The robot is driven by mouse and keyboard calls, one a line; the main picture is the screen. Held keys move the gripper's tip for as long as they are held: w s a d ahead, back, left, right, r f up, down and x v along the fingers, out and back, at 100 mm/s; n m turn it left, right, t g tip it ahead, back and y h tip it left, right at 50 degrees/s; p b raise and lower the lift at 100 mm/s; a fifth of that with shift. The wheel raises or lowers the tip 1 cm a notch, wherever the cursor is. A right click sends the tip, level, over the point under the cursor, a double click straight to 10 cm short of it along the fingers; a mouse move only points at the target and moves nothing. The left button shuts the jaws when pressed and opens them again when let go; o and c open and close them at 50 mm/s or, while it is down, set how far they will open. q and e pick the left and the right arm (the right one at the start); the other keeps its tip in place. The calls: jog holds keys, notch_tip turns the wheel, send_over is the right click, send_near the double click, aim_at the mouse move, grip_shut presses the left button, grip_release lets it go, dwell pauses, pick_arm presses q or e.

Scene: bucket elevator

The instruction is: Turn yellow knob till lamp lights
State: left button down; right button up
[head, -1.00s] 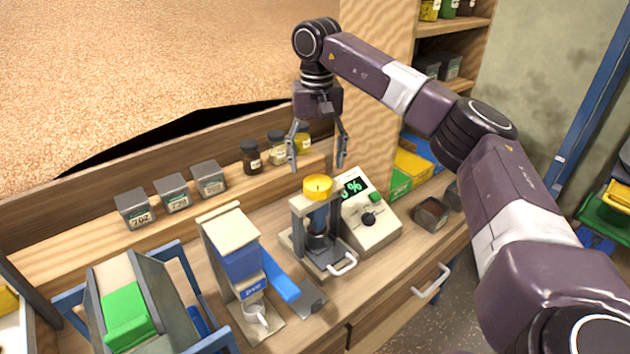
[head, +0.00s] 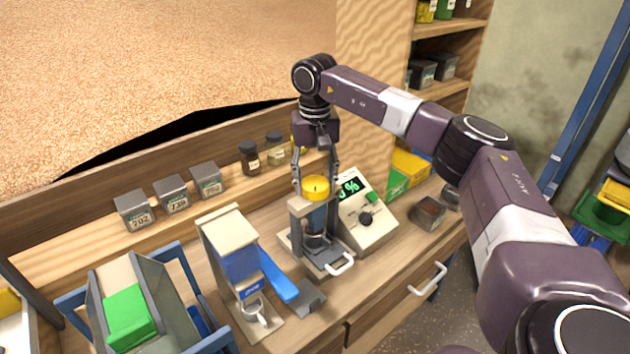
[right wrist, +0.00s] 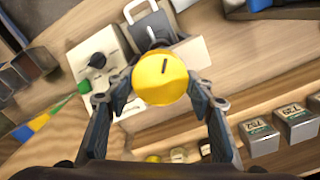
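The yellow knob (head: 315,188) is a round cap with a dark slot-like mark, on top of a small grey press-like stand (head: 322,258) with a blue cylinder. It also shows in the right wrist view (right wrist: 160,78). My right gripper (head: 316,180) comes down from above with one finger on each side of the knob. I cannot make out a lit lamp. My left gripper is not in view.
A cream meter (head: 368,218) with a green % display, dark dial and green button stands close right of the stand. A blue-and-white dispenser (head: 237,258) stands left. Grey tins (head: 171,193) and jars (head: 249,158) line the back shelf. A small dark box (head: 428,213) sits right.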

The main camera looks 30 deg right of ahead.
jog(key=shift+c, duration=1.4)
jog(key=shift+m, duration=0.3)
